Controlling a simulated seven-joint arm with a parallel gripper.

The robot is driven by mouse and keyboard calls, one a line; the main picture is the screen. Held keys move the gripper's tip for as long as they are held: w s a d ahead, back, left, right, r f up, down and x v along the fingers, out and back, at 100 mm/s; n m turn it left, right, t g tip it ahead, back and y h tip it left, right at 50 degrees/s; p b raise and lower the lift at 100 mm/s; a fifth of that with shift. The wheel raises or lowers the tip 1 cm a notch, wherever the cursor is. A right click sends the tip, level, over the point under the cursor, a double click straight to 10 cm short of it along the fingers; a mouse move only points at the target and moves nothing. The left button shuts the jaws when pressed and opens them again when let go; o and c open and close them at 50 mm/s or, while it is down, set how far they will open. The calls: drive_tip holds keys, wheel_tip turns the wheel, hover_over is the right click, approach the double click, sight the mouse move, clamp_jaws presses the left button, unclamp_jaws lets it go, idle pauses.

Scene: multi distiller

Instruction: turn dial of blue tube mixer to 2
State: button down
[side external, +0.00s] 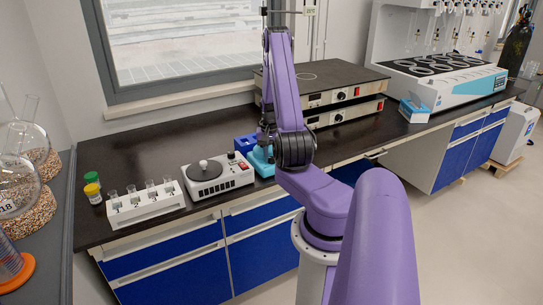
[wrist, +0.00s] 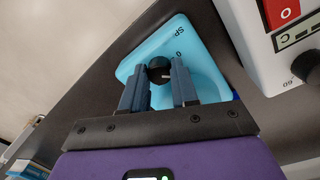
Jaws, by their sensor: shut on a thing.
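The blue tube mixer (side external: 261,165) is a light-blue device on the dark bench, partly hidden by my arm in the side external view. In the wrist view the mixer (wrist: 207,62) fills the upper middle, with printed letters and a "0" near its black dial (wrist: 158,69). The dial bears a pale pointer line aimed to the right in the picture. My gripper (wrist: 160,72) is shut on the dial, with one finger on each side of it. My gripper also shows in the side external view (side external: 265,143), above the mixer. The number 2 mark cannot be seen.
A white stirrer with a round dark plate (side external: 204,172) stands left of the mixer, and a white tube rack (side external: 143,203) farther left. A dark blue block (side external: 244,143) is close behind the mixer. Stacked flat hotplates (side external: 330,83) stand to the right. The bench's back left is clear.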

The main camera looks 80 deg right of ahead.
drive_tip(key=shift+m, duration=0.5)
drive_tip(key=c, duration=0.9)
unclamp_jaws()
drive_tip(key=shift+o, duration=0.2)
drive_tip(key=shift+r, duration=0.1)
wheel_tip(320, 180, up, 17)
drive_tip(key=shift+w, duration=0.4)
drive_tip(key=shift+a+r, duration=0.1)
